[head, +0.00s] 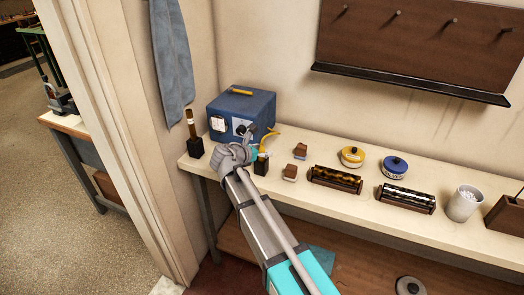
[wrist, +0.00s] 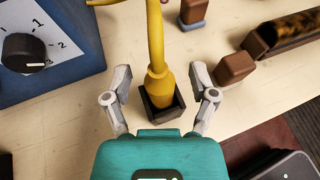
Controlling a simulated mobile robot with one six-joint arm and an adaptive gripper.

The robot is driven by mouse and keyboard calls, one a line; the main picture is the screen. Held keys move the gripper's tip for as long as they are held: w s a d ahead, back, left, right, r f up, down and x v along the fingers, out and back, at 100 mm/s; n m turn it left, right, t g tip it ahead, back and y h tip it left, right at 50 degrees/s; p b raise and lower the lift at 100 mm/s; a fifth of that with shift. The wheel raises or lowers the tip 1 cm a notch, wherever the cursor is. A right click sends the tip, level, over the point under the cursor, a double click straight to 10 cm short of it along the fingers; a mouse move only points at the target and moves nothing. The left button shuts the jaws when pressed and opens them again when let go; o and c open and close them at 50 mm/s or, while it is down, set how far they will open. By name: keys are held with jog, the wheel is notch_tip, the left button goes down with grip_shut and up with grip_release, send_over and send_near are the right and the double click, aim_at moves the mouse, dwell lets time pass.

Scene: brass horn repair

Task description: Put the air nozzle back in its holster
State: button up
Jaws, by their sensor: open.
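The yellow air nozzle (wrist: 157,85) stands in the square dark holster (wrist: 176,110) in the wrist view, its wide lower end inside the rim. My gripper (wrist: 160,76) is open, with one finger on each side of the nozzle and a visible gap on both sides. In the head view my gripper (head: 249,150) is over the bench's left part, beside the black holster (head: 261,164). The yellow nozzle (head: 270,136) shows there only partly, behind my gripper. The nozzle's lowest end is hidden inside the holster.
A blue box with a dial (head: 240,109) stands close behind my gripper. A brush in a black holder (head: 193,140) is to the left. Small brown blocks (head: 300,151), dark trays (head: 335,180) and round tins (head: 352,156) stand to the right along the bench (head: 270,195).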

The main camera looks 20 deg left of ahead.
jog(key=shift+r, duration=0.1)
notch_tip(320, 180, up, 12)
jog(key=p, duration=1.1)
jog(key=shift+f+p, duration=0.25)
jog(key=shift+p, duration=0.1)
dwell(0.8)
jog(key=s+d+f+m+g, duration=0.2)
jog(key=d+f+m+g, duration=0.35)
jog(key=d, duration=0.75)
jog(key=s+d+f+m+g, duration=0.1)
jog(key=d+f+m+g, duration=0.1)
jog(key=d+m, duration=0.9)
jog(key=s+d+f+m+g+y, duration=0.2)
jog(key=s+d+m, duration=0.5)
jog(key=d, duration=0.2)
jog(key=s+d+f+m+g+y, duration=0.2)
jog(key=s+d+m+g+y, duration=0.1)
jog(key=s+d+m, duration=0.4)
jog(key=shift+d+m, duration=0.45)
jog(key=shift+d, duration=0.8)
